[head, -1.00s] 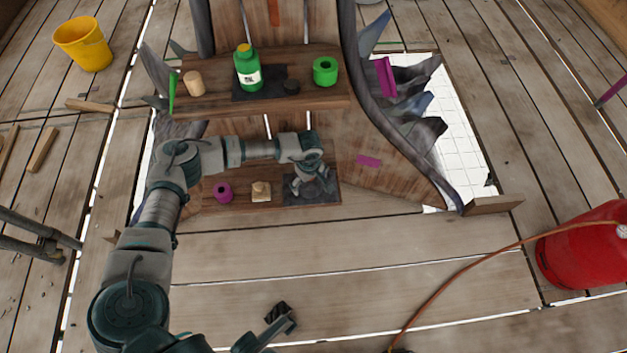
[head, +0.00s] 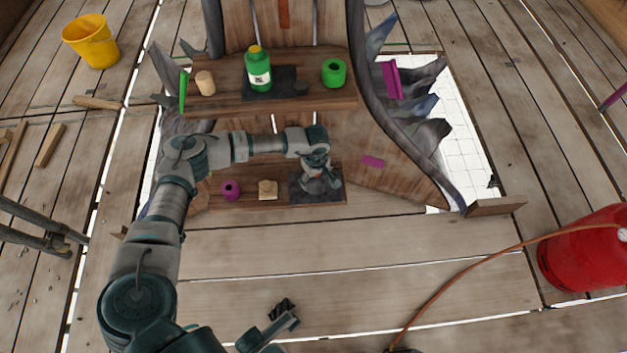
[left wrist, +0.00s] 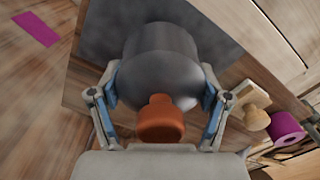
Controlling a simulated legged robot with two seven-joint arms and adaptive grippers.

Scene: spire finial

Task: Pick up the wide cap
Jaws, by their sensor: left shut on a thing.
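A wide grey rounded piece with an orange-brown knob (left wrist: 160,120), which I take to be the wide cap (left wrist: 162,58), fills the middle of the left wrist view. My left gripper (left wrist: 160,100) is shut on it, one blue-padded finger on each side. In the head view my left gripper (head: 320,176) is over the dark mat (head: 335,197) at the right end of the lower shelf and largely hides the cap. Whether the cap touches the mat is unclear.
A purple ring (head: 231,189) and a pale wooden piece (head: 267,190) stand left of the mat. The upper shelf (head: 220,101) holds a green bottle (head: 258,72), a green ring (head: 333,72) and a wooden cylinder (head: 205,83).

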